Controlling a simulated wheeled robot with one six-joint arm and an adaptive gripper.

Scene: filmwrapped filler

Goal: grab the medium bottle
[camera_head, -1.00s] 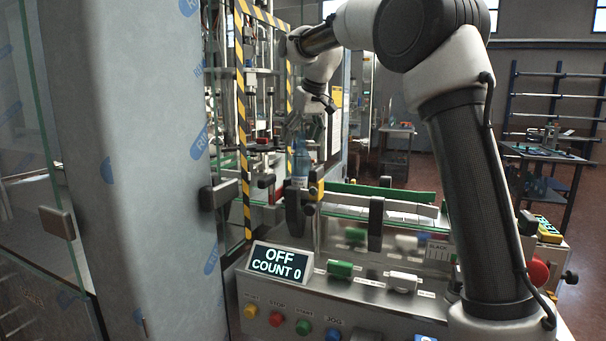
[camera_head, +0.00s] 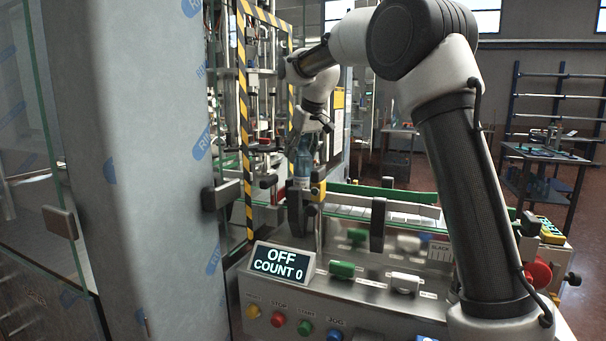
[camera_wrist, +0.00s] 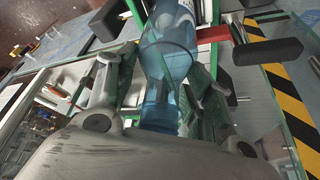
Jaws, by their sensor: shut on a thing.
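A clear blue bottle (camera_head: 303,158) stands upright by the conveyor behind the control panel. It fills the middle of the wrist view (camera_wrist: 168,55), with its narrower part toward my gripper. My gripper (camera_wrist: 162,92) is shut on the bottle, one finger on each side. In the head view my gripper (camera_head: 306,138) is small, at the bottle's upper part. Whether the bottle's base touches the conveyor is hard to tell.
A conveyor with green-edged rails (camera_head: 385,193) runs to the right. The control panel display (camera_head: 281,262) reads OFF, COUNT 0. A yellow-black striped frame (camera_head: 243,120) and a grey film-covered panel (camera_head: 150,150) stand to the left. A dark cart (camera_head: 545,165) stands at the far right.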

